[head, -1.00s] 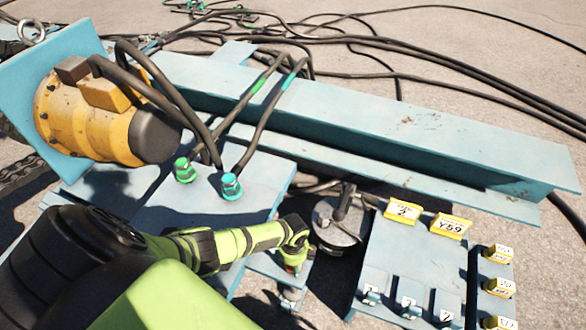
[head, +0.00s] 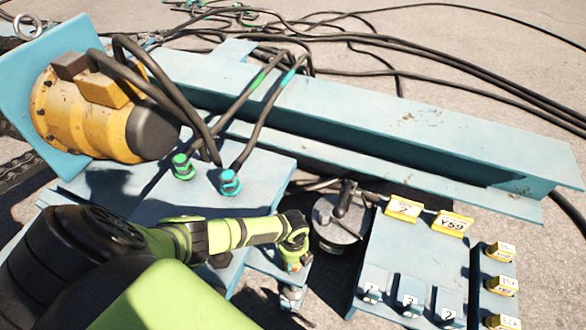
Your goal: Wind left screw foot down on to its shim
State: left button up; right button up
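My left arm, green and black, comes in from the left, and its wrist bends down at the edge of a blue plate. My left gripper (head: 292,265) points down there. The wrist and the steep angle hide its fingers, so I cannot tell if they are open or shut. Below it a pale metal screw foot (head: 290,297) shows under the plate's corner. I cannot make out its shim or whether the foot touches anything. My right gripper is not in view.
A round grey metal part with an upright handle (head: 340,215) stands close to the right of my gripper. Farther right is a blue panel (head: 385,250) with yellow tags (head: 452,223). Black cables rise from green connectors (head: 183,168) behind my arm. A long blue beam (head: 370,130) spans the back.

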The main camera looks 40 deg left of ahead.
pick_arm(q)
jog(key=shift+d, duration=0.2)
jog(key=o, duration=1.2)
jog(key=shift+c, duration=0.2)
jog(key=shift+a, duration=0.1)
notch_tip(320, 180, up, 12)
